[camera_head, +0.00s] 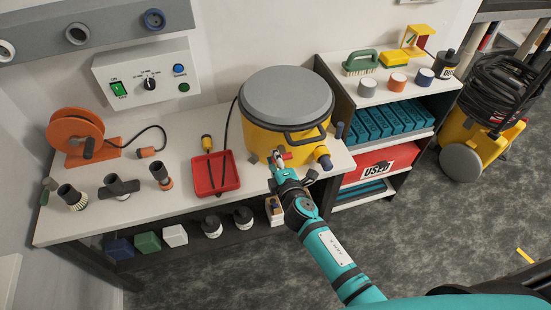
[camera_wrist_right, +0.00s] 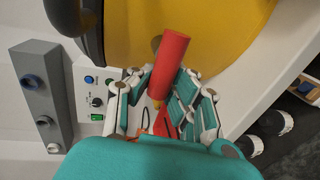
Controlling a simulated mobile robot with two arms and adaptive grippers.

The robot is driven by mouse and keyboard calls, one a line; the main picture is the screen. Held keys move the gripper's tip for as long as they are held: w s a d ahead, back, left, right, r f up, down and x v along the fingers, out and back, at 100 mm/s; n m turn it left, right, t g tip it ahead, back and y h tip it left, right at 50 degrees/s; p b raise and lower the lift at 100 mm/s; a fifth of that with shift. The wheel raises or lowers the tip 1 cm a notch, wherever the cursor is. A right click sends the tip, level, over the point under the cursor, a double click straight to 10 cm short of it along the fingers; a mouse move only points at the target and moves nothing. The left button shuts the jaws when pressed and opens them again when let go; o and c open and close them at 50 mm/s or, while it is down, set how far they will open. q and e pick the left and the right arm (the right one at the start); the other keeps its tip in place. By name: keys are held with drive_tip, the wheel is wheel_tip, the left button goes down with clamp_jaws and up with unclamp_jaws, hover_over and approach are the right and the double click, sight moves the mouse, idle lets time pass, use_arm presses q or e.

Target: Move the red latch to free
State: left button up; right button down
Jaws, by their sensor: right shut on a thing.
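The red latch (camera_wrist_right: 170,65) is a plain red bar on the front of the yellow drum (camera_head: 262,138), which has a grey lid (camera_head: 287,95). In the head view only a small red part of the latch (camera_head: 287,156) shows beside the fingers. My right gripper (camera_head: 279,163) reaches in from the lower right and is shut on the latch. In the right wrist view the fingers (camera_wrist_right: 165,100) lie on both sides of the bar, and its outer end stands out past them. My left gripper is not in view.
A black handle (camera_head: 305,136) and a blue-tipped outlet (camera_head: 323,157) sit close to the gripper on the drum.

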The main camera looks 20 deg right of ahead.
drive_tip(key=shift+s+f, duration=0.1)
drive_tip(key=shift+f, duration=0.15)
drive_tip(key=c, duration=1.5)
unclamp_jaws()
drive_tip(key=shift+c, duration=0.2)
drive_tip(key=o, duration=0.4)
drive_tip(key=shift+r, duration=0.15)
drive_tip(key=s, duration=0.4)
drive_tip(key=s+r, duration=0.1)
drive_tip(key=s, duration=0.3)
drive_tip(key=s+r, duration=0.1)
drive_tip(key=s, duration=0.2)
drive_tip(key=shift+s+d+r, duration=0.2)
drive_tip(key=shift+s, duration=0.2)
